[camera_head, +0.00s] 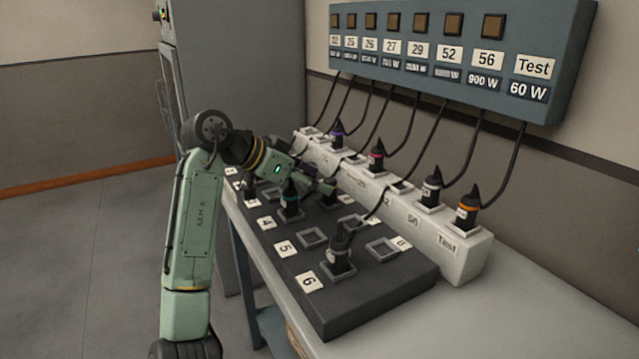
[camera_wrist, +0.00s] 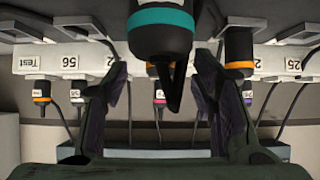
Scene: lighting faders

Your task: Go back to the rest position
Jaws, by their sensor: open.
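My gripper (camera_head: 326,186) is over the dark board, with its fingers spread open. In the wrist view my gripper (camera_wrist: 160,72) shows one finger on each side of the picture. A black plug with a teal band (camera_head: 291,196) stands in the dark board (camera_head: 370,300) beside my gripper. In the wrist view this teal-banded plug (camera_wrist: 162,17) is large and close, and its tapered end shows between the fingers. I cannot tell whether a finger touches it. My arm (camera_head: 200,215) reaches in from the left, bent at the elbow.
A white socket strip (camera_head: 440,242) holds several corded plugs, including an orange-banded one (camera_head: 467,210). Cords hang from a blue-grey wall panel (camera_head: 560,60). A grey-banded plug (camera_head: 338,255) stands in the board's near part. Free floor (camera_head: 80,260) lies left.

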